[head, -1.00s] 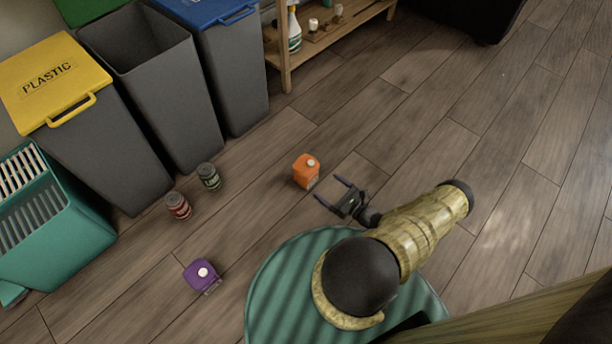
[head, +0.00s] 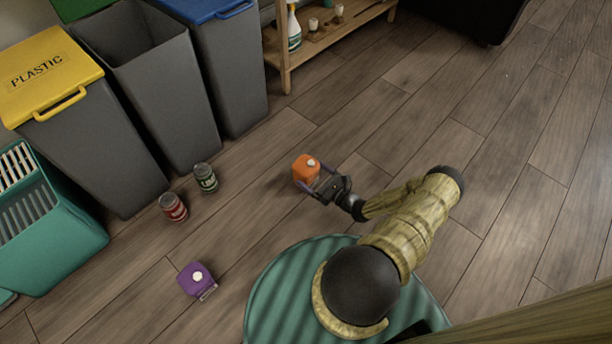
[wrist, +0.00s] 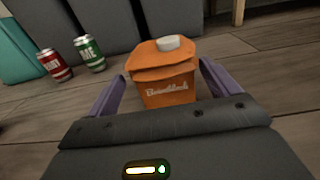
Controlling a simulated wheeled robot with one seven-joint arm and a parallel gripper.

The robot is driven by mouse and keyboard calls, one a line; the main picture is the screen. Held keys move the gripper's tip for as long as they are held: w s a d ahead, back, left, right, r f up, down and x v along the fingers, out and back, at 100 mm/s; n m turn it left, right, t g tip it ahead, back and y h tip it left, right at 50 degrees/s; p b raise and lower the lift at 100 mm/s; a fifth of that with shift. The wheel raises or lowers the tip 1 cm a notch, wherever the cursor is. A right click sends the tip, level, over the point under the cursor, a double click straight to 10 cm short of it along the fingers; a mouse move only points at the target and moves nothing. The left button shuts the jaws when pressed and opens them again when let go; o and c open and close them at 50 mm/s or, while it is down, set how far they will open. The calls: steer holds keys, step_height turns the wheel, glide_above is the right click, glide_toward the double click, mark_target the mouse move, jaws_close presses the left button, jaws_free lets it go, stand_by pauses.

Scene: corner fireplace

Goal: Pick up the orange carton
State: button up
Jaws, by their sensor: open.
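The orange carton (head: 304,170) with a white cap stands upright on the wooden floor in the head view. My gripper (head: 318,179) is open at its near right side. In the wrist view the carton (wrist: 164,80) is straight ahead, and the purple fingers of my gripper (wrist: 160,92) are spread to its left and right. The lower part of the carton is hidden behind the gripper body in the wrist view. I cannot tell whether either finger touches it.
A red can (head: 173,207) and a green can (head: 206,178) stand left of the carton. A purple carton (head: 196,280) is nearer. Grey bins (head: 165,90), a teal crate (head: 75,240) and a wooden shelf (head: 285,62) line the back and left. The floor at right is clear.

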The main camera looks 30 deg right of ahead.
mark_target(306, 169)
steer(key=b+x, duration=0.2)
steer(key=x, duration=0.1)
steer(key=shift+d+f, duration=0.25)
steer(key=shift+w+a+r+b, duration=0.2)
steer(key=shift+w+b, duration=0.15)
steer(key=shift+w, duration=0.25)
steer(key=c, duration=1.1)
steer(key=shift+o, duration=0.2)
steer(key=shift+r, duration=0.1)
step_height(306, 169, up, 10)
steer(key=p, duration=0.8)
